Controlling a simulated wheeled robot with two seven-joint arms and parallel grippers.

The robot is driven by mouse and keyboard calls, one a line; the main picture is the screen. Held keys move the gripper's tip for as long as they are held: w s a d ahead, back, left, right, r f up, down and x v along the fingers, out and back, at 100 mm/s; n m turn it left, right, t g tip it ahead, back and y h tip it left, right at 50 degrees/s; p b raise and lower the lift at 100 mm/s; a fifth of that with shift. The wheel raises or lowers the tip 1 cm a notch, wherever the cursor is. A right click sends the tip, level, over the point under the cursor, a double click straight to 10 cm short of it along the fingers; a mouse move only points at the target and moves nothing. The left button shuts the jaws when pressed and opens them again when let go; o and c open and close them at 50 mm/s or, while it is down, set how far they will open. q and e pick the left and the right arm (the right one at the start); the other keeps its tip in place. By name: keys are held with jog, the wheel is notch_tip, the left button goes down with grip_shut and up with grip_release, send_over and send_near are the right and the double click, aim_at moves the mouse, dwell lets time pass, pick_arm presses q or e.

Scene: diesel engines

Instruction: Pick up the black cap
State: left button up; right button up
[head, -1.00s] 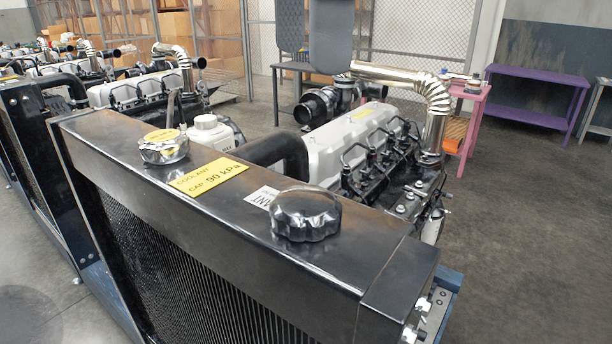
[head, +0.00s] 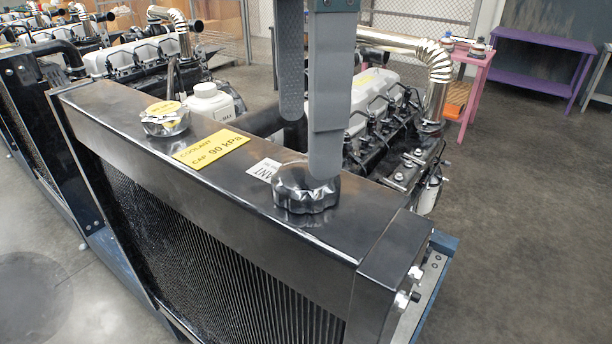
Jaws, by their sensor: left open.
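The black cap (head: 302,193) is glossy, round and scalloped at its edge. It sits on the right part of the black radiator's top tank (head: 240,210). My left gripper (head: 308,146) comes down from the top of the view with its two grey fingers pointing downward. It is open and nothing shows between the fingers. The nearer fingertip overlaps the back right part of the cap in the picture and hides some of it. I cannot tell whether it touches the cap. The farther fingertip ends higher, behind the cap. My right gripper is not in view.
A second cap (head: 166,122) with a yellow top label sits left on the tank. A yellow coolant label (head: 211,148) lies between the caps. The engine (head: 375,100), with a silver exhaust pipe (head: 440,80), stands behind. Open floor (head: 530,200) lies to the right.

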aim_at(306, 170)
pick_arm(q)
jog(key=shift+f+p, duration=0.85)
jog(key=shift+p, duration=0.05)
notch_tip(306, 170, down, 2)
jog(key=shift+s+f+p, duration=0.1)
jog(key=shift+p, duration=0.4)
jog(key=shift+f, duration=0.65)
jog(key=shift+c, duration=0.6)
jog(key=c, duration=1.1)
